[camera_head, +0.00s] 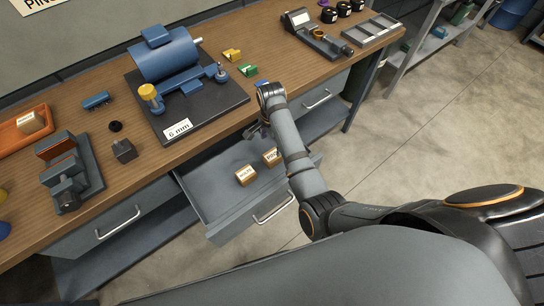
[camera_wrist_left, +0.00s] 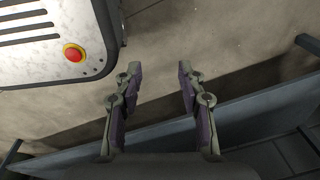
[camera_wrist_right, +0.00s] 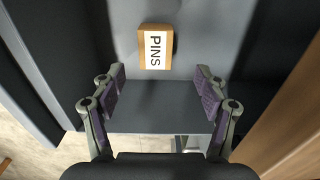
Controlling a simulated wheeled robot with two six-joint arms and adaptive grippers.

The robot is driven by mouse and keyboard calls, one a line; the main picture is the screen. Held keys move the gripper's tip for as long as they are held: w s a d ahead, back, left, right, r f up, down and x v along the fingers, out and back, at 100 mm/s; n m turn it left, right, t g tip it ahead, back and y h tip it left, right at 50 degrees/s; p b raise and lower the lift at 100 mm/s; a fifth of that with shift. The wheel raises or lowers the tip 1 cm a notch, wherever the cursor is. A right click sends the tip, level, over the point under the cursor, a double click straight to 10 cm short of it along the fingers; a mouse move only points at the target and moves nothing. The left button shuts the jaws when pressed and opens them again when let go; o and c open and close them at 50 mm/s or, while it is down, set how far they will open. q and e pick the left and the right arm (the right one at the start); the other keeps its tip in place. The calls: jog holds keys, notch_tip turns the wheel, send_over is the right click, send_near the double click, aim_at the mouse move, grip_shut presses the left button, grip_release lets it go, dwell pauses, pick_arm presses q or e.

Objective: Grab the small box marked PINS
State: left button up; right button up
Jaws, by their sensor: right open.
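The small box marked PINS (camera_wrist_right: 156,47) lies in the open drawer (camera_head: 213,190). In the right wrist view its white label faces me. It is just beyond my open right fingertips (camera_wrist_right: 160,78), near the middle of the gap, and nothing touches it. In the head view the box (camera_head: 271,157) is partly hidden by my right arm. My right gripper (camera_head: 257,130) is above the back of the drawer, by the bench edge. My left gripper (camera_wrist_left: 158,74) is open and empty, with floor and a grey-blue surface below it; it is out of the head view.
A second small labelled box (camera_head: 245,175) lies left of PINS in the drawer. The bench top (camera_head: 215,120) overhangs the drawer's back. On it are a blue motor (camera_head: 165,58), a vise (camera_head: 70,175) and an orange tray (camera_head: 10,140). A sign is at top left.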

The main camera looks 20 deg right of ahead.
aim_at(273, 155)
notch_tip(273, 155, down, 4)
jog(key=shift+a+r, duration=0.1)
jog(key=shift+r, duration=0.05)
jog(key=f, duration=0.4)
jog(key=shift+s+f, duration=0.3)
jog(key=shift+s, duration=0.05)
jog(key=shift+f, duration=0.35)
jog(key=c, duration=1.5)
pick_arm(q)
notch_tip(273, 155, up, 12)
jog(key=p, duration=1.1)
jog(key=shift+s+d+f+p, duration=0.15)
jog(key=shift+d+f+p, duration=0.05)
jog(key=shift+d+p, duration=0.2)
pick_arm(e)
jog(key=shift+o, duration=0.2)
notch_tip(273, 155, up, 11)
jog(key=shift+f, duration=0.2)
